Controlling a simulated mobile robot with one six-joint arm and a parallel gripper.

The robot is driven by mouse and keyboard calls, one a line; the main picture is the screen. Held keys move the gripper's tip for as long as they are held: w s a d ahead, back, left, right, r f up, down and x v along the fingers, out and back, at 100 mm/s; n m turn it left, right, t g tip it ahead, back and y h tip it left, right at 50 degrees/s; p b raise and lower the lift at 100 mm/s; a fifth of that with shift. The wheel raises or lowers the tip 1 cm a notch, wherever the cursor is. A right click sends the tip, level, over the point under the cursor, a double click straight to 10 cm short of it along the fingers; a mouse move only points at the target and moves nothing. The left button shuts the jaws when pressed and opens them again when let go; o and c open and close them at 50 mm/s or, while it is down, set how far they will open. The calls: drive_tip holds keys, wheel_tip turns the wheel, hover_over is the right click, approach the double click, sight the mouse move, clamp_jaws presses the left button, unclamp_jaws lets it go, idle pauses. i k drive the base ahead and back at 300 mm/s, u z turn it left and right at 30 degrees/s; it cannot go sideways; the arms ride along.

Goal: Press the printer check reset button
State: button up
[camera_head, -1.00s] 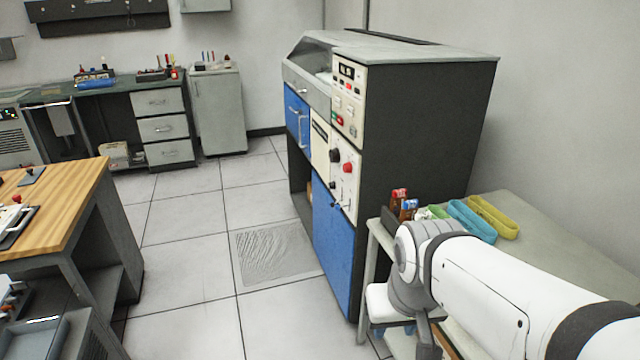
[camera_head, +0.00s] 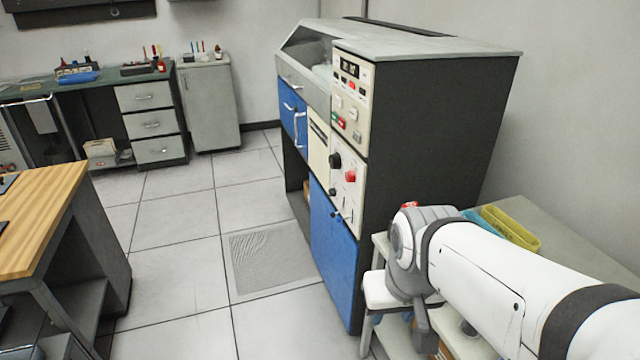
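A tall dark machine with blue doors (camera_head: 333,245) stands right of centre, its cream control panels facing left. The upper panel (camera_head: 351,100) has a small display and several small buttons, with a green one and a red one (camera_head: 341,124) at its lower edge. The lower panel (camera_head: 346,185) has a black knob (camera_head: 335,160) and a red button (camera_head: 350,176). The labels are too small to read, so I cannot tell which is the printer check reset button. My white arm reaches in from the lower right, in front of the machine's near side.
A side table (camera_head: 553,247) with a yellow tray (camera_head: 510,228) stands right of the machine, partly behind my arm. A wooden-topped bench (camera_head: 40,215) is at the left. Drawers (camera_head: 152,122) and a grey cabinet (camera_head: 208,105) line the back. The tiled floor (camera_head: 180,255) between is clear.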

sight(356, 137)
drive_tip(key=z, duration=0.1)
drive_tip(key=k, duration=0.9)
drive_tip(key=u, duration=0.15)
drive_tip(key=i, duration=1.4)
drive_tip(key=z, duration=0.05)
